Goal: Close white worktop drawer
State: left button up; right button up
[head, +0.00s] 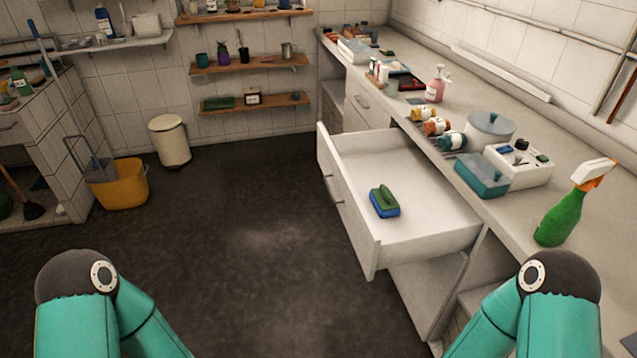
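The white worktop drawer (345,203) is pulled well out from under the worktop at the centre right, with its front panel facing left and a metal handle (331,190) on it. A green and blue scrubbing brush or sponge (384,200) lies inside on the drawer floor. Only my two teal arm links show, at the bottom left and bottom right corners. Neither gripper is in the picture, and nothing of mine visibly touches the drawer.
The worktop (520,218) above holds a green spray bottle (562,215), a teal box (482,176), jars and a pink soap bottle (436,84). A yellow bucket (118,186) and a cream bin (170,141) stand at the left. The dark floor (235,240) between is clear.

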aim_at(435, 220)
jog(key=u, duration=0.05)
jog(key=k, duration=0.9)
jog(key=z, duration=0.15)
jog(key=i, duration=0.95)
jog(key=u, duration=0.1)
jog(key=k, duration=0.6)
jog(key=z, duration=0.5)
jog(key=i, duration=1.35)
jog(key=u, duration=0.4)
